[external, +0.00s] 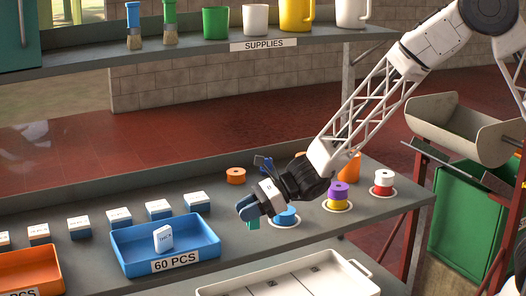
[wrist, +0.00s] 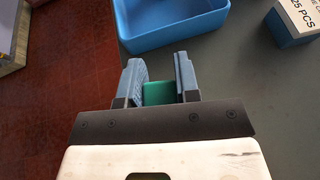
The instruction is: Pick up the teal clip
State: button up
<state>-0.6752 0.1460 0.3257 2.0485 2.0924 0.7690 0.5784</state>
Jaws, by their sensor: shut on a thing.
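The teal clip (external: 254,225) shows as a small teal piece just below my gripper's fingers in the external view. In the wrist view the teal clip (wrist: 159,93) is between the two blue fingers. My gripper (external: 250,209) is shut on it, tilted over the grey bench, left of a blue spool. The gripper (wrist: 160,76) hides part of the clip. I cannot tell whether the clip touches the bench.
A blue tray (external: 190,262) labelled 60 PCS holds a white card, left of my gripper. A blue spool (external: 285,221) stands close to its right, with a purple-and-yellow spool (external: 338,196) beyond. A white tray (external: 362,265) lies in front. Small boxes (external: 159,210) line the left.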

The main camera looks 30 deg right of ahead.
jog(key=s+d+r, duration=0.1)
jog(key=s+d, duration=1)
jog(key=shift+d+r, duration=0.25)
jog(key=shift+r, duration=0.05)
jog(key=shift+s, duration=0.15)
jog(key=shift+d, duration=0.1)
dwell(0.5)
